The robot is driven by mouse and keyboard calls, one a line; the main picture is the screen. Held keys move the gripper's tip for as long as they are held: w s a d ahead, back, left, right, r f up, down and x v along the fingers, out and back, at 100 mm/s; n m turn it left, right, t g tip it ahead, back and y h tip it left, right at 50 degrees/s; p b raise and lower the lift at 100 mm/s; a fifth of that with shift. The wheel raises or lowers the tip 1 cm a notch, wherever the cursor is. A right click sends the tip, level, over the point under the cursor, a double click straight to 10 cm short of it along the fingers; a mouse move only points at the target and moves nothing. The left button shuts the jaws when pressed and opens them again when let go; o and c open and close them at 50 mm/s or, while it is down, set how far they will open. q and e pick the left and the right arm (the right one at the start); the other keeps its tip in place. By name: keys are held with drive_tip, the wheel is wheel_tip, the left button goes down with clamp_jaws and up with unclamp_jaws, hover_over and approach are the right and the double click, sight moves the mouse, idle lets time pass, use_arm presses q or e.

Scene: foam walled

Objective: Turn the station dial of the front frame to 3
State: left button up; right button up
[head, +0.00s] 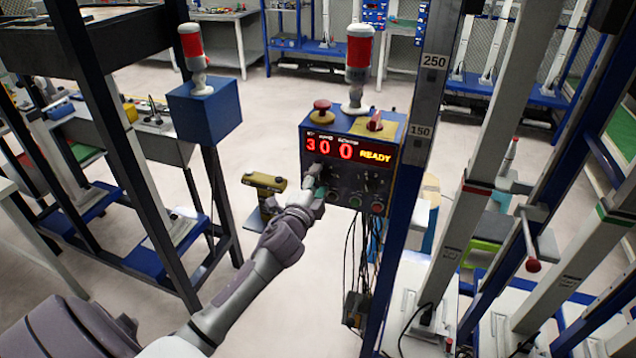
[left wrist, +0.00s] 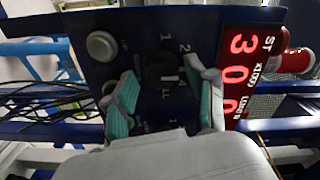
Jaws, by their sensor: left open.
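The front frame's control box (head: 352,160) has a red display (head: 345,150) that reads 3, 0, 0 and READY. My left gripper (head: 314,182) is at the lower left of the box face and hides part of it. The left wrist view shows the dark station dial (left wrist: 163,74) on the panel, with printed numbers around it. The left gripper (left wrist: 158,92) is open, its teal-padded fingers on either side of the dial with gaps visible. The 3 stands by a label that looks like ST. I cannot read the dial's pointer clearly. My right gripper is not in view.
A red mushroom button (head: 321,110), a red-topped lamp (head: 359,52) and another red knob (head: 375,121) stand on the box. A blue post (head: 410,180) rises just right of it. Cables (head: 362,240) hang below. A blue box (head: 205,108) stands at left.

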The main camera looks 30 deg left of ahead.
use_arm(q)
drive_tip(key=v, duration=1.2)
